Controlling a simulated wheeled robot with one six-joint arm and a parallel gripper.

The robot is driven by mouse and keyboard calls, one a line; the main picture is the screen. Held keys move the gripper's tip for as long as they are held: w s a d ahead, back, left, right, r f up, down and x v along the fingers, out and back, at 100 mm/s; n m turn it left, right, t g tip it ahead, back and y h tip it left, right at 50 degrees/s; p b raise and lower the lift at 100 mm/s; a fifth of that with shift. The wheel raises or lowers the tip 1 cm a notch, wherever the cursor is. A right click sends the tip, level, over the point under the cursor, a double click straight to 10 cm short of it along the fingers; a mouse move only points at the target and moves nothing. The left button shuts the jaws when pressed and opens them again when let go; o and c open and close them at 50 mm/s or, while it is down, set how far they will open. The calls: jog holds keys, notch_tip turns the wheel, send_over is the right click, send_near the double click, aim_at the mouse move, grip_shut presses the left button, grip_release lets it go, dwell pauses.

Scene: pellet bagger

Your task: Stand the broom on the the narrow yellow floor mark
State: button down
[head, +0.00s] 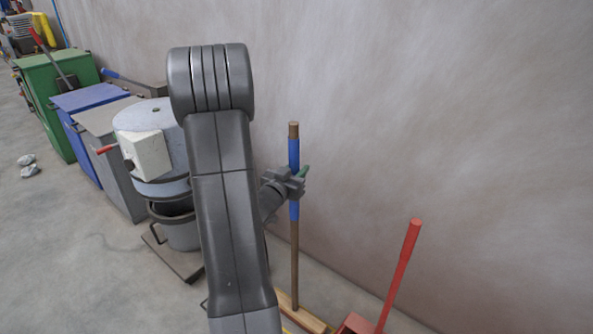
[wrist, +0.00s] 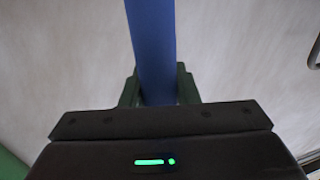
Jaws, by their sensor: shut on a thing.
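The broom is upright in the head view, with a brown wooden handle (head: 295,250), a blue grip section (head: 294,155) and a pale wooden head (head: 300,314) low down by the floor. My gripper (head: 295,183) is shut around the blue section of the handle. In the wrist view the blue handle (wrist: 152,45) runs up between the green fingertips (wrist: 158,88). A small bit of yellow floor mark (head: 287,330) shows at the bottom edge beside the broom head; my arm hides most of that area. I cannot tell whether the broom head touches the floor.
A red dustpan with a long red handle (head: 402,265) stands just right of the broom. A grey wall (head: 430,120) runs close behind. Left of my arm are a grey-blue drum machine (head: 165,170) and green (head: 50,95), blue (head: 85,110) and grey bins (head: 112,165). Floor at left is mostly clear.

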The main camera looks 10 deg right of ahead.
jog(key=shift+f+b, duration=0.5)
dwell(0.3)
grip_release()
dwell(0.5)
jog(key=b+v, duration=0.1)
jog(key=v, duration=1.5)
dwell(2.0)
jog(key=shift+d, duration=0.1)
jog(key=shift+x, duration=2.8)
